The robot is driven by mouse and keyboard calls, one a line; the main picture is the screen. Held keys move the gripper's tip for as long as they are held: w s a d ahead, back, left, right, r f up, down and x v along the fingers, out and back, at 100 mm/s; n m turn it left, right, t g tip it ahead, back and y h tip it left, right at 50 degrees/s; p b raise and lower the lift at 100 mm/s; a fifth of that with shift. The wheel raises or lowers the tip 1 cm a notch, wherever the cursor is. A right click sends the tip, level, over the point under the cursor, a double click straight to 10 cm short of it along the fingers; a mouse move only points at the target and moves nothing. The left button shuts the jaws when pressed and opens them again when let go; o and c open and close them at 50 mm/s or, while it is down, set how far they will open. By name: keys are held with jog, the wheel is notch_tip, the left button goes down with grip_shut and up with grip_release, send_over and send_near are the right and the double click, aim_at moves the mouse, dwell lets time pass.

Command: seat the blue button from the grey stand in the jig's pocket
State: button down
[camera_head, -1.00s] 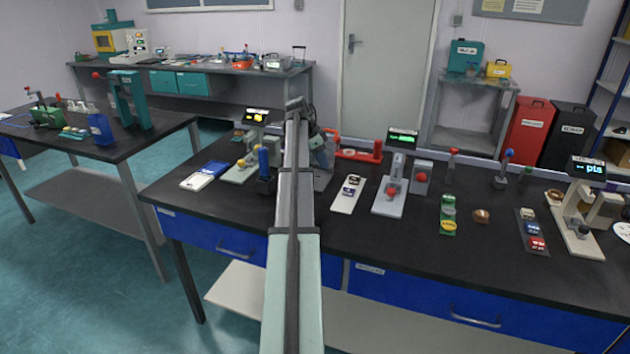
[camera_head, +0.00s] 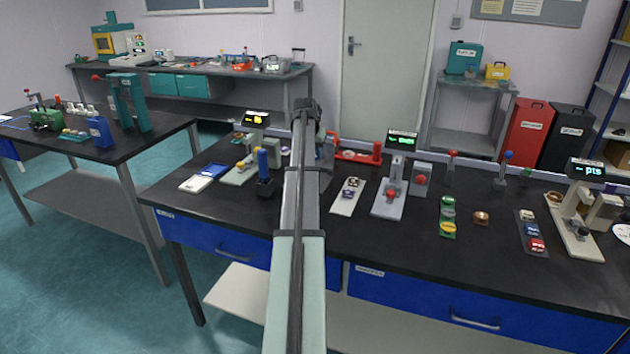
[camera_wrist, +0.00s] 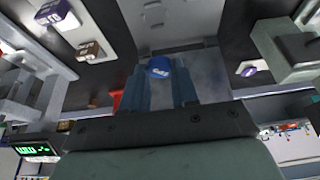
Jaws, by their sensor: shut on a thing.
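The blue button (camera_wrist: 159,68) with a pale mark is between the fingertips of my gripper (camera_wrist: 160,78) in the wrist view. My gripper is shut on it. A light grey plate (camera_wrist: 195,20) with several small pale round marks lies just beyond the button, with a darker grey surface (camera_wrist: 208,72) behind the fingers. I cannot tell which of these belongs to the jig or the grey stand, nor the button's height above them. The pocket is not clearly visible. In the head view my arm hides the gripper and the button.
A white board (camera_head: 346,203) with small buttons and a red-knobbed press (camera_head: 391,196) stand right of my arm. A blue-handled tool (camera_head: 263,165) and a yellow-knobbed fixture (camera_head: 240,172) stand left. A grey block (camera_wrist: 285,52) is close on the wrist view's right. The bench's front strip is clear.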

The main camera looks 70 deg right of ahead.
notch_tip(320, 180, down, 10)
jog(key=shift+r, duration=0.15)
dwell(0.4)
jog(key=shift+f, duration=0.3)
jog(key=shift+a+f, duration=0.2)
jog(key=shift+f, duration=0.15)
jog(key=c, duration=1)
grip_release()
jog(key=shift+s, duration=0.1)
jog(key=shift+o, duration=0.7)
jog(key=shift+d+r, duration=0.1)
jog(key=shift+r, duration=0.3)
jog(key=v, duration=1.2)
jog(key=shift+r, duration=0.35)
jog(key=shift+d, duration=0.1)
